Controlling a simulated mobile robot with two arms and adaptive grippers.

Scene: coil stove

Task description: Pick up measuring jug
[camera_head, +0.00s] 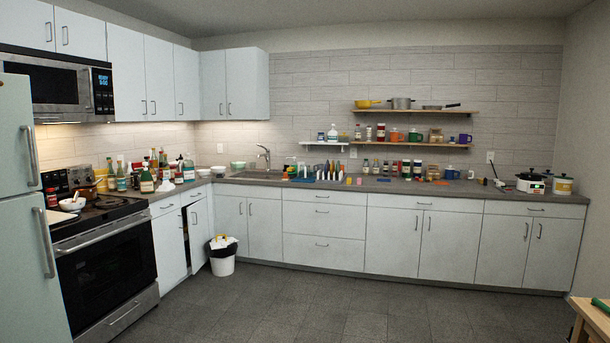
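I cannot pick out a measuring jug with certainty. Many small items stand on the long grey counter (340,184), and at this distance their shapes are hard to tell. Some of them hide others behind. Neither of my grippers is in view.
A stove (105,263) and a fridge (25,220) stand at the left. A white bin (222,260) stands on the floor by a slightly open cabinet door. A wooden table corner (590,315) shows at the lower right. The middle of the floor (330,310) is clear.

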